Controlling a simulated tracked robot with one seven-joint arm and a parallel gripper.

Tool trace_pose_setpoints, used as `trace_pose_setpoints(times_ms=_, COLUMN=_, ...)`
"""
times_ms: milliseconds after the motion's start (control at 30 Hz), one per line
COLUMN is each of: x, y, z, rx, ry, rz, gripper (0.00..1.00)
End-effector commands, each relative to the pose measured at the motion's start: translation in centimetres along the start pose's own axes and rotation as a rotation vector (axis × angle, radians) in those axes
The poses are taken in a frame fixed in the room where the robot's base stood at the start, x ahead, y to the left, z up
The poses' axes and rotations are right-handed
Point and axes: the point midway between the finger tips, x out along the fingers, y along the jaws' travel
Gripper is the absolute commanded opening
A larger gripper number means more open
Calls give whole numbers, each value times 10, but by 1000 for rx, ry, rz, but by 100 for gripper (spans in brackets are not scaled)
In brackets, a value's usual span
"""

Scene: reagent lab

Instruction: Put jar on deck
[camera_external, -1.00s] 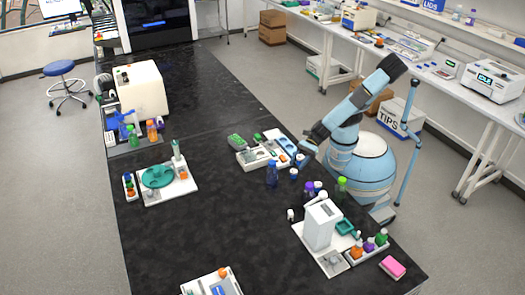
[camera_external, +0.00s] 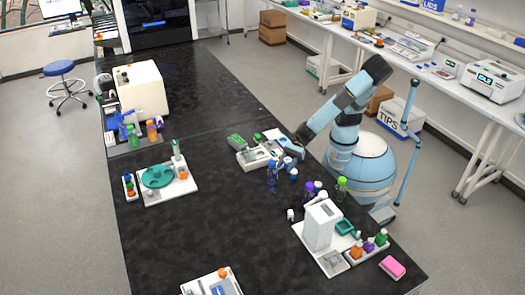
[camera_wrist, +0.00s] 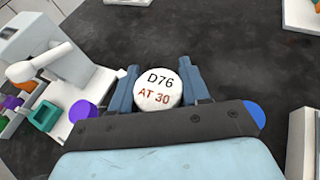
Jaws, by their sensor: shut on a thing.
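The jar shows in the wrist view as a round white lid (camera_wrist: 158,90) marked "D76 AT 30", between the two blue fingers of my gripper (camera_wrist: 159,86). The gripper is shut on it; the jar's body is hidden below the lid. In the external view my gripper (camera_external: 284,161) is over the bench beside the blue bottle (camera_external: 272,176); the held jar is hard to make out there, and I cannot tell its height above the bench. Several white decks stand on the bench: one with a tower (camera_external: 329,270), one with a green disc (camera_external: 185,188), and one at the front edge (camera_external: 200,286).
A white rack (camera_external: 252,160) stands close behind my gripper. Purple-capped bottles (camera_external: 309,188) and a green-capped bottle (camera_external: 341,188) stand to its right. A pink block (camera_external: 393,267) lies near the bench corner. The black bench middle (camera_external: 220,215) is clear.

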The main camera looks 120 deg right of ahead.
Motion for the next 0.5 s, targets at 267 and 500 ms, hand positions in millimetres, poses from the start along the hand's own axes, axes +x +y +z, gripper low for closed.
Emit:
trace_pose_setpoints(times_ms=267, x=19, y=-30, z=-1, rx=-19, ry=0, rz=45, gripper=16)
trace_pose_setpoints(times_ms=500, x=31, y=-56, z=-2, rx=-36, ry=0, rz=87, gripper=16)
